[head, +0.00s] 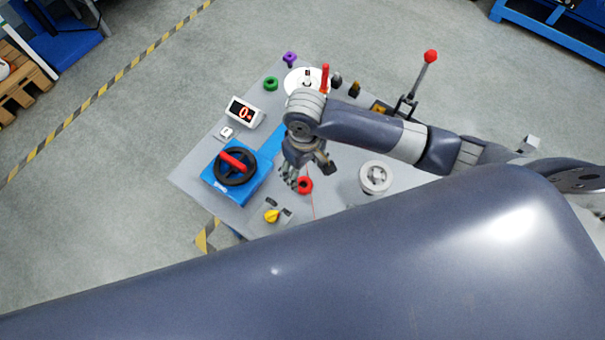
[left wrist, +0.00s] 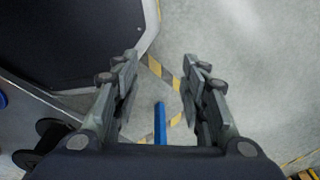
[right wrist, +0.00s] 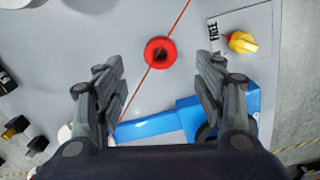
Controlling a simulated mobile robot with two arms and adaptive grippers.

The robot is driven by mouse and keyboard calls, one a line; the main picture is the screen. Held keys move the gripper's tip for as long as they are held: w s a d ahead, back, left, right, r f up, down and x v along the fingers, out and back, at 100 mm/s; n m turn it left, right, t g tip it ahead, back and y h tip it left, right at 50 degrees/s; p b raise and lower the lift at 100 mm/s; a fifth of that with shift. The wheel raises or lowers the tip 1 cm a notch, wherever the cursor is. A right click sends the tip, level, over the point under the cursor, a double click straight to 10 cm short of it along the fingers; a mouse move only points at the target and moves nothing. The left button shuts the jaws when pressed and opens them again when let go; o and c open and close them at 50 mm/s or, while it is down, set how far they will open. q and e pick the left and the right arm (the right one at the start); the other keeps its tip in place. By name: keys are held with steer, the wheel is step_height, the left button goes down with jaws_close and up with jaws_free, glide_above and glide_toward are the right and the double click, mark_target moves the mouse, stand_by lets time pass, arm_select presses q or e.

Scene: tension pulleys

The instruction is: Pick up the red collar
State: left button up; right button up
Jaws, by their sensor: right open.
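The red collar (head: 305,185) is a small red ring with a dark hole, on the grey table top beside a thin red line. In the right wrist view the collar (right wrist: 160,52) lies ahead of my right gripper, near the midline between the fingers, apart from both. My right gripper (head: 290,178) is open and empty above the table, close to the collar's left; its fingers show spread in the right wrist view (right wrist: 158,85). My left gripper (left wrist: 160,75) shows in the left wrist view with its fingers apart and nothing between them, over the floor.
A blue device with a black handwheel (head: 235,167) stands left of the collar. A yellow knob (head: 271,216) is near the front edge, a grey pulley (head: 375,178) to the right. A red-knobbed lever (head: 430,57), a display (head: 243,112) and a green ring (head: 271,83) stand farther back.

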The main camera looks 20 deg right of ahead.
mark_target(303, 187)
steer(key=shift+s+d+f, duration=0.1)
steer(key=shift+s+f, duration=0.05)
steer(key=shift+f, duration=0.45)
steer(key=shift+s+f, duration=0.1)
steer(key=shift+f, duration=0.45)
steer(key=shift+w+f, duration=0.1)
steer(key=shift+f, duration=0.2)
steer(key=f, duration=0.2)
steer(key=f+p, duration=0.1)
steer(key=f, duration=0.1)
steer(key=shift+w+a, duration=0.2)
steer(key=shift+w, duration=0.15)
steer(key=shift+f, duration=0.65)
steer(key=shift+c, duration=0.9)
steer(key=c, duration=0.9)
arm_select(q)
steer(key=shift+s+d+r+b, duration=0.2)
steer(key=shift+d+b, duration=0.05)
steer(key=shift+b, duration=0.15)
arm_select(e)
step_height(303, 187, up, 10)
steer(key=shift+r, duration=0.1)
